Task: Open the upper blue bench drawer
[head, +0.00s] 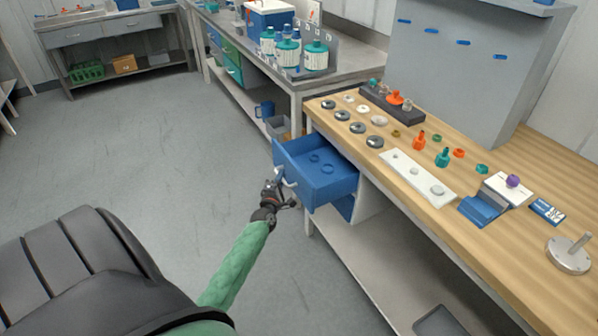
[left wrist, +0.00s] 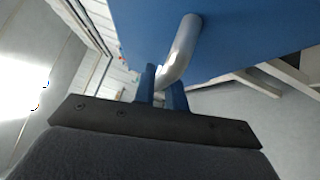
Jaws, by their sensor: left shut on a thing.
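The upper blue bench drawer (head: 318,172) stands pulled out from under the wooden bench, and its inside shows with a few small round things in it. My left gripper (head: 284,190) is at the drawer's front, at its pale bar handle (head: 287,180). In the left wrist view the two fingers (left wrist: 162,90) are shut around one end of the silver handle (left wrist: 182,50), below the blue drawer front (left wrist: 235,35). A second blue drawer (head: 343,207) shows partly beneath the upper one. My right gripper is not in view.
The wooden bench top (head: 500,250) holds dark discs, coloured fittings, a white strip (head: 418,178) and a metal disc with a post (head: 570,253). A grey shelf (head: 375,265) lies below. The floor (head: 150,150) left of the drawer is clear.

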